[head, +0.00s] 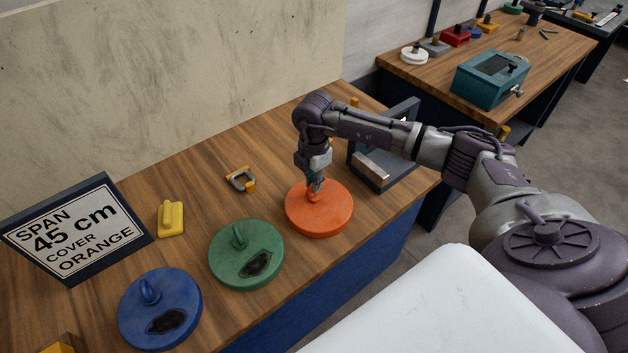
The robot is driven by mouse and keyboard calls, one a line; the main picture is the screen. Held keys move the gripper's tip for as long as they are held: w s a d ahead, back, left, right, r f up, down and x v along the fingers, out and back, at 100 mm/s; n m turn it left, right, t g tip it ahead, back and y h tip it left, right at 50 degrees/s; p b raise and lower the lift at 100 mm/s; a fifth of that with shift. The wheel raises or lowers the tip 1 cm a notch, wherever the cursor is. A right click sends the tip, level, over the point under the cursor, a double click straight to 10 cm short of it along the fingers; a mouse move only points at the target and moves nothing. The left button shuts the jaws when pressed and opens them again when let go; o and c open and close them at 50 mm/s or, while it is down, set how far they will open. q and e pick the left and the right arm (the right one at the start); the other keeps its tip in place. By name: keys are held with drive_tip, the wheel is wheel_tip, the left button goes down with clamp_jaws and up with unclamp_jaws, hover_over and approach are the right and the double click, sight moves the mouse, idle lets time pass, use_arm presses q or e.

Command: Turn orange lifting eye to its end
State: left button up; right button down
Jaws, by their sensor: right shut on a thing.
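The orange cover (322,219) is a round disc lying on the wooden bench, to the right of the green cover. Its orange lifting eye (314,197) stands up from the top and is mostly hidden by my gripper. My right gripper (316,187) comes down on it from above and is shut on the lifting eye. How far the eye is turned cannot be told. My left gripper is not in view.
A green cover (231,268) and a blue cover (177,318) with eyes and dark patches lie to the left. A yellow handled block (171,218), a grey-yellow shackle (241,179) and a sign (76,229) reading "SPAN 45 cm COVER ORANGE" are behind. A dark frame (375,170) stands close right.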

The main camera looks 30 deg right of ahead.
drive_tip(key=shift+r+m, duration=0.1)
drive_tip(key=shift+m, duration=0.3)
drive_tip(key=c, duration=1.2)
unclamp_jaws()
wheel_tip(320, 180, up, 12)
